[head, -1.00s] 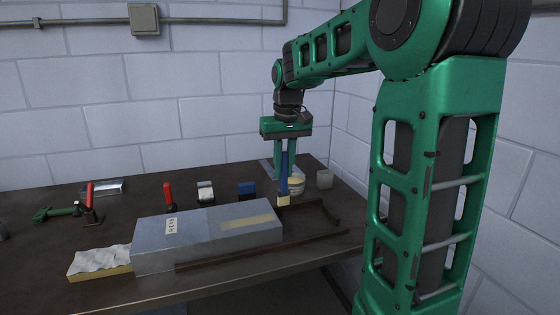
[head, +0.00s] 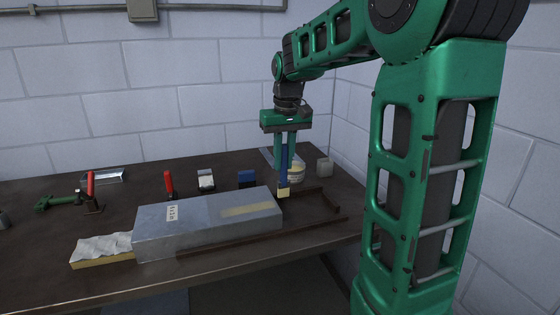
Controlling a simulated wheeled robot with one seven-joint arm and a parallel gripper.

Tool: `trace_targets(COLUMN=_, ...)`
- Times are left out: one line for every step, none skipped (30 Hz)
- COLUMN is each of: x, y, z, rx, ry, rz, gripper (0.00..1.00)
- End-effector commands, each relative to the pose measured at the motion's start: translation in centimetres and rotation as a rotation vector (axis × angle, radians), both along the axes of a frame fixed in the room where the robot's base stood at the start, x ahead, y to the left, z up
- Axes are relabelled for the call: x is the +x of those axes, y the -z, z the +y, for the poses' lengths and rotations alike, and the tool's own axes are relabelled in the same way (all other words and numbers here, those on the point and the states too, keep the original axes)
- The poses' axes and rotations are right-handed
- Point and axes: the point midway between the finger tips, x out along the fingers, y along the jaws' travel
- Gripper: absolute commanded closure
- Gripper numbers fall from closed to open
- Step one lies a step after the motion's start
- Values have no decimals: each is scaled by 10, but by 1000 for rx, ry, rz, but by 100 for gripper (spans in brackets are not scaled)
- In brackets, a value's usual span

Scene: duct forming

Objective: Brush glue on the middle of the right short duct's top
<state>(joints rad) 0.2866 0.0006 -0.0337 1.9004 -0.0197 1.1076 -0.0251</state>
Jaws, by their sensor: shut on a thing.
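A grey sheet-metal duct body (head: 190,235) lies along the bench, with a small white label on the left part of its top. The right part of its top (head: 262,200) bears a pale beige strip (head: 246,210). I cannot make out a clear seam between left and right ducts. My gripper (head: 285,150) points down and is shut on a blue-handled brush (head: 284,165). The brush's pale bristles (head: 284,192) hang just beyond the duct's right end; I cannot tell their exact height. A pale pot (head: 297,174) stands behind the brush, partly hidden.
Dark rails (head: 300,228) run along the duct's front and right. Red-handled clamps (head: 168,184), a white-topped block (head: 206,180), a blue block (head: 247,178) and a grey cup (head: 325,166) stand behind. A crumpled pale sheet (head: 102,249) lies left of the duct.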

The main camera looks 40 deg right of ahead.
Motion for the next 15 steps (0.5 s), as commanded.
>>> trace_targets(x=0, y=1, z=0, rx=0, ry=0, rz=0, gripper=100)
trace_targets(x=0, y=2, z=0, rx=0, ry=0, rz=0, gripper=100)
trace_targets(x=0, y=2, z=0, rx=0, ry=0, rz=0, gripper=100)
trace_targets(x=0, y=3, z=0, rx=0, ry=1, rz=0, gripper=100)
trace_targets(x=0, y=3, z=0, rx=0, ry=1, rz=0, gripper=100)
trace_targets(x=0, y=4, z=-1, rx=0, ry=1, rz=0, gripper=100)
trace_targets(x=0, y=4, z=-1, rx=0, ry=1, rz=0, gripper=100)
trace_targets(x=0, y=5, z=-1, rx=0, ry=1, rz=0, gripper=100)
trace_targets(x=0, y=6, z=-1, rx=0, ry=1, rz=0, gripper=100)
trace_targets(x=0, y=6, z=-1, rx=0, ry=1, rz=0, gripper=100)
trace_targets(x=0, y=7, z=-1, rx=0, ry=1, rz=0, gripper=100)
trace_targets(x=0, y=7, z=-1, rx=0, ry=1, rz=0, gripper=100)
trace_targets(x=0, y=8, z=-1, rx=0, ry=1, rz=0, gripper=100)
trace_targets(x=0, y=8, z=-1, rx=0, ry=1, rz=0, gripper=100)
trace_targets(x=0, y=9, z=-1, rx=0, ry=1, rz=0, gripper=100)
